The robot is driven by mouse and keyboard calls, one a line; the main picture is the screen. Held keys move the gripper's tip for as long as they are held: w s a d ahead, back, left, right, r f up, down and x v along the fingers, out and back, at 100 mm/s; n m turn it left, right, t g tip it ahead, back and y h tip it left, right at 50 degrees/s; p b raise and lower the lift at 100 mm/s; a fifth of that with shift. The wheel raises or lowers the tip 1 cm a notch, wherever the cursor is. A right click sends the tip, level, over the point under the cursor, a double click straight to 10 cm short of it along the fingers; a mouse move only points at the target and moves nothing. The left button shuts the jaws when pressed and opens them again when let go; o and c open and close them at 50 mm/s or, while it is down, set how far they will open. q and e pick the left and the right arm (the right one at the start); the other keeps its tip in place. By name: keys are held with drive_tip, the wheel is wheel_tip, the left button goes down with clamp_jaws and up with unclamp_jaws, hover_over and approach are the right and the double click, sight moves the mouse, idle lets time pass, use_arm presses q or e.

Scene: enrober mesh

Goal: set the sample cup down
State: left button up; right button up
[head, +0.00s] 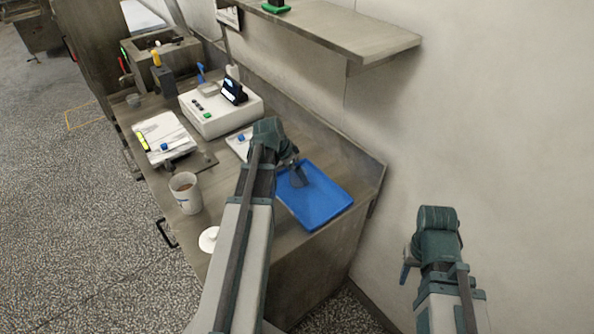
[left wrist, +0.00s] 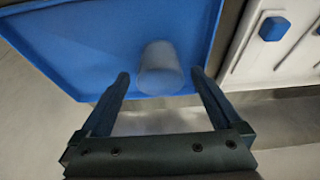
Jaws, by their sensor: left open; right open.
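The sample cup (left wrist: 160,66), a pale grey cup, is at the blue tray (left wrist: 60,40) in the left wrist view. It looks to rest on the tray near its edge. My left gripper (left wrist: 159,77) is open, one finger on each side of the cup, with a small gap on both sides. In the head view my left gripper (head: 298,177) is over the blue tray (head: 325,205) and the cup is hidden or too small to make out. My right gripper (head: 407,267) is at the lower right by the wall, away from the counter, and holds nothing visible.
A white mug-like container (head: 185,193) with brown contents and a white lid (head: 208,239) are to the left. A shelf (head: 330,30) overhangs the back. A wall bounds the right side.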

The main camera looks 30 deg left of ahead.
use_arm(q)
drive_tip(key=p+v, duration=0.8)
drive_tip(key=v, duration=0.2)
drive_tip(key=shift+d, duration=0.15)
drive_tip(key=s+d+g+y, duration=0.1)
drive_tip(key=s+d, duration=0.3)
drive_tip(key=d, duration=0.6)
drive_tip(key=s+d+f+g+y, duration=0.1)
drive_tip(key=s+d, duration=0.3)
drive_tip(key=d, duration=0.7)
drive_tip(key=s+d+g+y, duration=0.1)
drive_tip(key=s+d, duration=0.3)
drive_tip(key=d, duration=0.7)
drive_tip(key=shift+f+n+g, duration=0.3)
drive_tip(key=shift+n+g, duration=0.1)
drive_tip(key=shift+g, duration=0.4)
drive_tip(key=shift+f, duration=0.1)
drive_tip(key=shift+f+b, duration=0.9)
drive_tip(key=shift+b, duration=0.05)
